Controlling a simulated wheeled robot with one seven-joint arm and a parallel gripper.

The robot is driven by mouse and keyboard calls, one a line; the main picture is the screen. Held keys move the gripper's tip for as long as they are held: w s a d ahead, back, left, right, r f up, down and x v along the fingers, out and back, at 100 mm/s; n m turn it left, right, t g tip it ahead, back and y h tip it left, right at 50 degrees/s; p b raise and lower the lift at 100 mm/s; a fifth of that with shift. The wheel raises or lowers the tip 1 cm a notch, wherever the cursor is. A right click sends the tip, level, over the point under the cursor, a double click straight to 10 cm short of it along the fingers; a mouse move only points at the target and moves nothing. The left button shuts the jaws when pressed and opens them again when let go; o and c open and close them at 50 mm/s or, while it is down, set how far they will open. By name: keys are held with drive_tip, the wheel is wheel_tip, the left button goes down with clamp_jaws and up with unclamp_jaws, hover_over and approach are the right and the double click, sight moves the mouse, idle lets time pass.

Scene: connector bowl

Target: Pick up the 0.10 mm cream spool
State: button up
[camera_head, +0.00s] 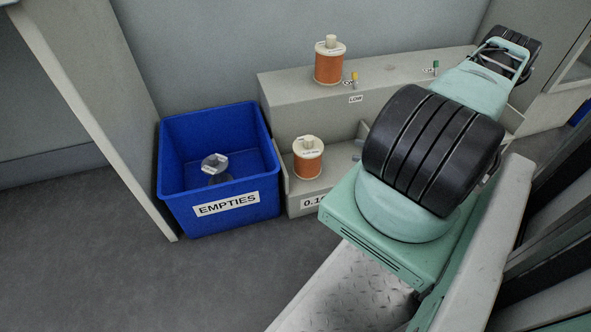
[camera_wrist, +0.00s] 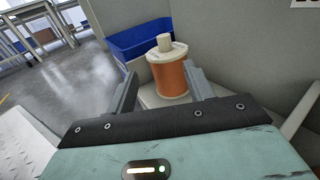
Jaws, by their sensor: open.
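A cream-flanged spool wound with copper-orange wire (camera_head: 307,167) stands upright on the lower shelf, behind a front label that reads "0.1" before my arm cuts it off. It also shows in the wrist view (camera_wrist: 172,80), upright beyond and between my fingers. My gripper (camera_wrist: 162,74) is open and empty, its two grey fingers spread to either side of the spool in the picture. I cannot tell how far the fingertips are from it. My arm hides the gripper in the head view. A second similar spool (camera_head: 329,68) stands on the upper step.
A blue bin labelled EMPTIES (camera_head: 220,203) stands left of the lower spool, with a clear or grey empty spool (camera_head: 215,164) inside. The upper step (camera_head: 290,86) carries a LOW label and small yellow and green pegs. Open floor lies in front of the bin.

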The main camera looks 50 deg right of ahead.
sight(313, 144)
drive_tip(key=b+x, duration=0.1)
drive_tip(key=x, duration=0.3)
drive_tip(key=b+x, duration=0.2)
drive_tip(key=x, duration=0.1)
drive_tip(key=f+b+x, duration=0.1)
drive_tip(key=b+x, duration=0.1)
drive_tip(key=x, duration=0.2)
drive_tip(key=shift+w+a, duration=0.1)
drive_tip(key=shift+w, duration=0.25)
drive_tip(key=b+x, duration=0.2)
drive_tip(key=x, duration=0.1)
drive_tip(key=b+x, duration=0.1)
drive_tip(key=shift+w+f+b, duration=0.3)
drive_tip(key=shift+w+r, duration=0.15)
drive_tip(key=shift+w, duration=0.25)
clamp_jaws()
drive_tip(key=shift+r, duration=0.15)
